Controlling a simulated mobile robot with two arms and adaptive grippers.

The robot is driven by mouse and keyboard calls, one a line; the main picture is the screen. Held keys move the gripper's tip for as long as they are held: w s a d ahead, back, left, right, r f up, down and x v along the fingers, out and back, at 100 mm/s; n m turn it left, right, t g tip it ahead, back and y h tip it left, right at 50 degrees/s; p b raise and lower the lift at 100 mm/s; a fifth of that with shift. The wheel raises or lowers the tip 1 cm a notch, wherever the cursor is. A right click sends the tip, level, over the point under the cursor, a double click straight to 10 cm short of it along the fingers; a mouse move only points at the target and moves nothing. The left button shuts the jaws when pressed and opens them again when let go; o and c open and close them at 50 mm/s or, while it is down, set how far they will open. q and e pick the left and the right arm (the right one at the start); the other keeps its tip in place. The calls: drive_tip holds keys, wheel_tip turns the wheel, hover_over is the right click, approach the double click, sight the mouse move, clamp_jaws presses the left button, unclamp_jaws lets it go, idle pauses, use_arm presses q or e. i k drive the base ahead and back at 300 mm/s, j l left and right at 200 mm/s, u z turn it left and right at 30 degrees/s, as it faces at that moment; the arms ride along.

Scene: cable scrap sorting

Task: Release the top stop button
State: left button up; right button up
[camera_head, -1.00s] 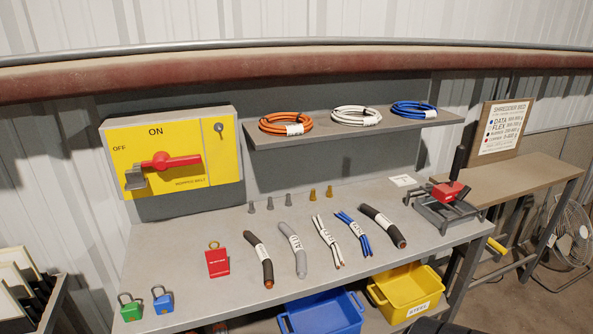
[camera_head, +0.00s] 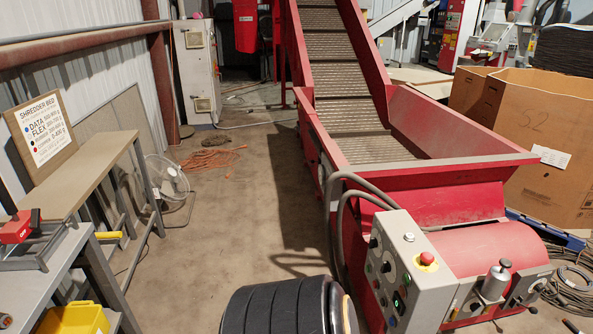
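The red stop button (camera_head: 427,258) sits on a yellow base on top of the grey control box (camera_head: 415,285). The box is at the near end of the red conveyor (camera_head: 365,140), right of centre in the head view. The button is small in the picture, and I cannot tell whether it is pushed in or out. The front face of the box carries several small knobs and buttons, one lit green (camera_head: 406,279). Neither of my grippers is in view.
A black ribbed round object (camera_head: 285,308) stands left of the control box. Grey hoses (camera_head: 338,210) run into the box. The workbench (camera_head: 45,275), wooden shelf (camera_head: 85,180) and fan (camera_head: 168,180) are at left. Clear floor (camera_head: 235,215) lies between them and the conveyor.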

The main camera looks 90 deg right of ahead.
sight(427, 257)
drive_tip(key=k+z, duration=0.1)
drive_tip(key=z, duration=3.5)
